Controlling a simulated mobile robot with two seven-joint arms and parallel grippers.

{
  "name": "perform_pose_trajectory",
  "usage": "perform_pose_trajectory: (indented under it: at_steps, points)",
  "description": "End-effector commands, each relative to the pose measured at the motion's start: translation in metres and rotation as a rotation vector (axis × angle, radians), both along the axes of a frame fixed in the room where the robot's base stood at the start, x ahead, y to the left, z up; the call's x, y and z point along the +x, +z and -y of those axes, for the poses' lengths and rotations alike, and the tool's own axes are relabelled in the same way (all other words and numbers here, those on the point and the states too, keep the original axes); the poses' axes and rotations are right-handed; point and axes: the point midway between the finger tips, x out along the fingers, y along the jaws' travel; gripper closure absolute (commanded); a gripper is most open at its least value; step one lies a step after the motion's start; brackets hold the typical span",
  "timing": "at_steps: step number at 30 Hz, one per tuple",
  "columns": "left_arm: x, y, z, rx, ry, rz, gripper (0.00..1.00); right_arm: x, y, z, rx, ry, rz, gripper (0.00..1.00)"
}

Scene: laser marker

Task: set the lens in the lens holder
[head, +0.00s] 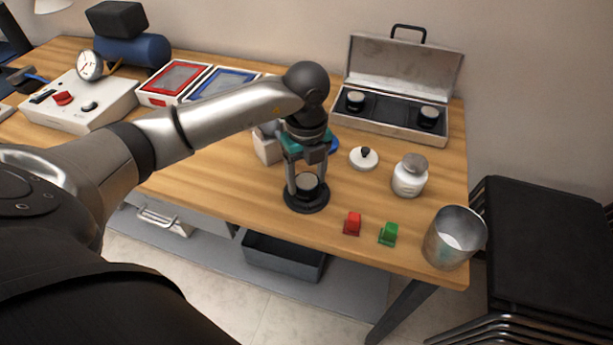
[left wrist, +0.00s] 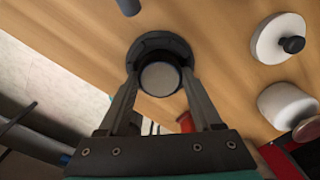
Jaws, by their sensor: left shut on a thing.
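My left gripper (head: 306,180) points down and is shut on the lens (head: 307,182), a small round piece with a pale top and dark rim. In the left wrist view the lens (left wrist: 160,79) sits between the fingertips (left wrist: 160,84). The lens holder (head: 306,204), a black round base, stands on the table right below the fingertips. Its dark ring (left wrist: 148,46) shows partly behind the lens in the left wrist view. I cannot tell whether the lens touches the holder. My right gripper is not in view.
A red block (head: 352,223), a green block (head: 388,234) and a metal cup (head: 453,238) stand near the front right edge. A white lid (head: 363,158) and jar (head: 410,176) stand to the right. An open case (head: 405,88) with two lenses lies behind.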

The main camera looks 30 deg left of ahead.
Motion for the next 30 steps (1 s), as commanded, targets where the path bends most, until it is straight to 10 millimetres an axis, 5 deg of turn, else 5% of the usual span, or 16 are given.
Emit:
perform_pose_trajectory:
  at_steps: [7,8,15,25,30]
  points:
    - [0.0,-0.003,0.0,-0.001,0.0,0.001,0.98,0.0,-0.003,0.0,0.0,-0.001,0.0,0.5]
    - [0.0,-0.002,0.0,0.0,0.0,0.0,0.3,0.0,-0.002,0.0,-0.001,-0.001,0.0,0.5]
    - [0.0,-0.002,0.0,0.0,0.0,0.0,0.04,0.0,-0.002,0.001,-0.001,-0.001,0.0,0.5]
    - [0.0,0.003,0.0,0.0,0.0,0.0,0.04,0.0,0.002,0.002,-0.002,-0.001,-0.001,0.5]
    - [0.001,0.03,-0.001,0.0,-0.001,0.005,0.04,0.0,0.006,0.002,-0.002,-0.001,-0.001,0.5]
